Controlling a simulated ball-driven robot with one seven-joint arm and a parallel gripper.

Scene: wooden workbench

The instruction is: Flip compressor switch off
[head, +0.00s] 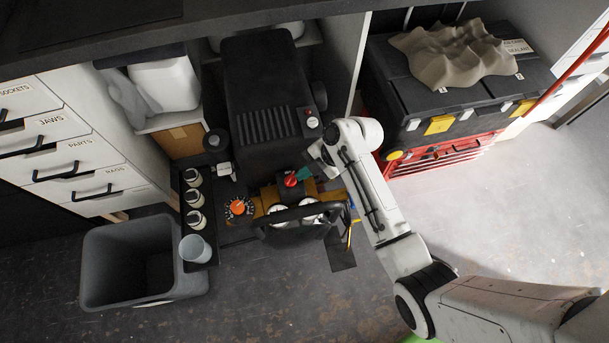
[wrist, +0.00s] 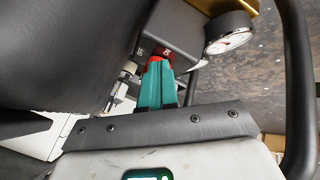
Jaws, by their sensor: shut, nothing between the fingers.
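The compressor (head: 262,75) is a black machine under the bench, in the middle of the head view. Its red switch (head: 290,181) sits on a dark box at the front; in the wrist view the red switch (wrist: 167,53) shows just beyond my fingertips, with small white markings beside it. My gripper (head: 303,174) has green fingers, which are together with nothing between them. In the wrist view my gripper (wrist: 157,70) points right at the switch and partly hides it. The fingertips are at or against the red part; I cannot tell whether they touch, or the switch's exact position.
A pressure gauge (wrist: 229,32) and a black handle bar (wrist: 297,90) are close to the right of my fingers. An orange knob (head: 238,208) is left of the switch. A grey bin (head: 100,265) and a red tool chest (head: 440,157) stand to the sides.

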